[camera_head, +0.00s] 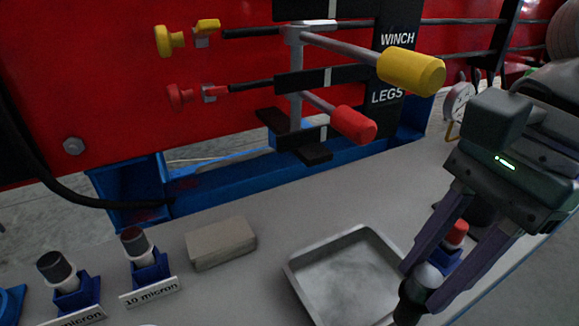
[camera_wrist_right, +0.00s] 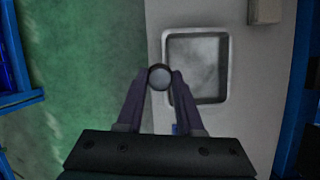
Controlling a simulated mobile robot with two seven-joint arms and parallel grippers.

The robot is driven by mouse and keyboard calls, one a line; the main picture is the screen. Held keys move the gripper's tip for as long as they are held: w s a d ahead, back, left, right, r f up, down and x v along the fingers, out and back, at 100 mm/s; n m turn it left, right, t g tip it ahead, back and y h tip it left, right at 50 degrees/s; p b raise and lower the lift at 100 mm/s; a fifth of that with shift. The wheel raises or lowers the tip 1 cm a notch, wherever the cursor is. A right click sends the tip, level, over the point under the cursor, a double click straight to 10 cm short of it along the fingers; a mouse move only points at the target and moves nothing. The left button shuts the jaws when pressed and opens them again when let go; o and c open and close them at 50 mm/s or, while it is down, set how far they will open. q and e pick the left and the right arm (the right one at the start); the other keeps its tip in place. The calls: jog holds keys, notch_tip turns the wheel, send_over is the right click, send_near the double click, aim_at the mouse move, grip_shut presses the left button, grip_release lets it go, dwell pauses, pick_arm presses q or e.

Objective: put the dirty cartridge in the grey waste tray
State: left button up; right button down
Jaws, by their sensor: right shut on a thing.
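My right gripper (camera_head: 422,288) is shut on a dark cylinder with a pale end, the dirty cartridge (camera_head: 410,302). It holds the cartridge at the right side of the grey waste tray (camera_head: 292,277), in front of it in the head view. In the right wrist view, the round end of the cartridge (camera_wrist_right: 160,77) sits between the fingertips, just left of the tray (camera_wrist_right: 198,31), near the bench edge. The tray is a shallow square pan, and the part of it that shows is empty. My left gripper is not in view.
Cartridges stand in blue holders at the left (camera_head: 58,268), one by a "10 micron" label (camera_head: 150,291). A grey-brown block (camera_head: 221,243) lies left of the tray. A red-topped item (camera_head: 457,232) stands behind my fingers. Yellow (camera_head: 411,72) and red (camera_head: 354,125) levers jut out above the bench.

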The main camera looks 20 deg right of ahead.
jog(key=w+f, duration=0.1)
jog(key=w, duration=0.1)
jog(key=w+f, duration=0.2)
jog(key=w, duration=0.1)
jog(key=w+f+b, duration=0.1)
jog(key=w+f, duration=0.1)
jog(key=w, duration=0.1)
jog(key=shift+a, duration=0.35)
jog(key=shift+f+b, duration=0.2)
jog(key=shift+b, duration=0.15)
jog(key=c, duration=0.5)
grip_release()
jog(key=shift+r, duration=0.1)
jog(key=shift+c, duration=0.2)
